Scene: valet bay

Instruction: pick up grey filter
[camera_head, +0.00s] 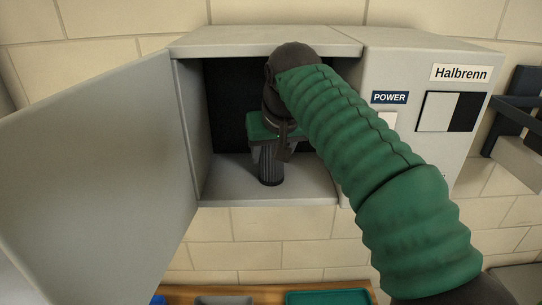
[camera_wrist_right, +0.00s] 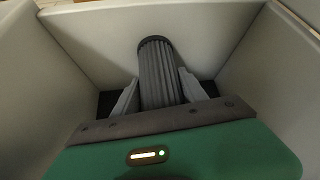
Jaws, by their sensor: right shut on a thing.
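The grey filter (camera_head: 271,167) is a dark grey ribbed cylinder standing upright on the floor of the open wall cabinet (camera_head: 235,190). It also shows in the right wrist view (camera_wrist_right: 158,72), between the two fingers. My right gripper (camera_head: 269,152) reaches into the cabinet from the right and is shut on the filter. In the wrist view its fingers (camera_wrist_right: 160,92) sit on both sides of the filter. The filter's upper part is hidden by the gripper in the head view. My left gripper is not in view.
The cabinet door (camera_head: 100,170) stands wide open on the left. A grey panel labelled Halbrenn (camera_head: 460,74) with a POWER label (camera_head: 389,97) adjoins the right side. Below are a green tray (camera_head: 328,297) and a grey tray (camera_head: 224,300). A dark bracket (camera_head: 518,100) is on the right wall.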

